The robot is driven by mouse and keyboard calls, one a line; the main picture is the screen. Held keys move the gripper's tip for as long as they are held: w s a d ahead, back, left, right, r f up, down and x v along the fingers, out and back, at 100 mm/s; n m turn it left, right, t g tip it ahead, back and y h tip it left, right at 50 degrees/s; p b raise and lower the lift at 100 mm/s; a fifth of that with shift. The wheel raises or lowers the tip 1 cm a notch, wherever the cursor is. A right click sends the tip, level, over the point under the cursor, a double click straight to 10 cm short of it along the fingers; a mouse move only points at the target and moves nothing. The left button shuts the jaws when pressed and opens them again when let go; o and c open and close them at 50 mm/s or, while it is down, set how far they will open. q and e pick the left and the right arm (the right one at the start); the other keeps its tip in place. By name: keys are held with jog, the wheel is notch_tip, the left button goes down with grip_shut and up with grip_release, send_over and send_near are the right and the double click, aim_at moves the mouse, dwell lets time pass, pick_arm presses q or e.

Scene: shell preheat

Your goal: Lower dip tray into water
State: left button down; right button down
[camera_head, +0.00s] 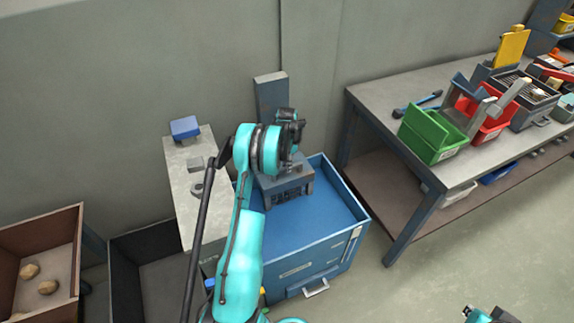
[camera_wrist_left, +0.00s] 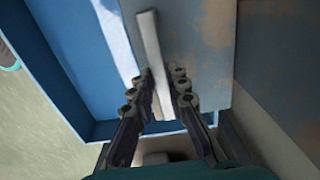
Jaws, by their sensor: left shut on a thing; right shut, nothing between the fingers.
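The dip tray (camera_head: 288,190) is a dark grey block with a slotted front. It is at the back of the open blue tank (camera_head: 356,232), over the flat blue water (camera_head: 310,222); I cannot tell whether its underside touches the water. My left gripper (camera_head: 290,167) is just above the tray, partly hidden by its own wrist. In the left wrist view my left gripper (camera_wrist_left: 160,88) is shut on a pale grey bar-shaped handle (camera_wrist_left: 149,45), with a grey, rust-stained surface below.
A grey post (camera_head: 270,95) stands behind the tank. A narrow bench (camera_head: 182,165) with a blue block is left of it. A workbench (camera_head: 375,110) with green and red bins (camera_head: 430,130) is at the right. A brown crate (camera_head: 60,235) stands at the left.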

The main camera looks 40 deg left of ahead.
pick_arm(q)
jog(key=shift+s+d+f, duration=0.1)
jog(key=shift+f, duration=0.1)
jog(key=c, duration=1.5)
grip_release()
jog(key=shift+f, duration=0.1)
jog(key=shift+r, duration=0.2)
notch_tip(320, 180, up, 12)
jog(key=shift+f, duration=0.1)
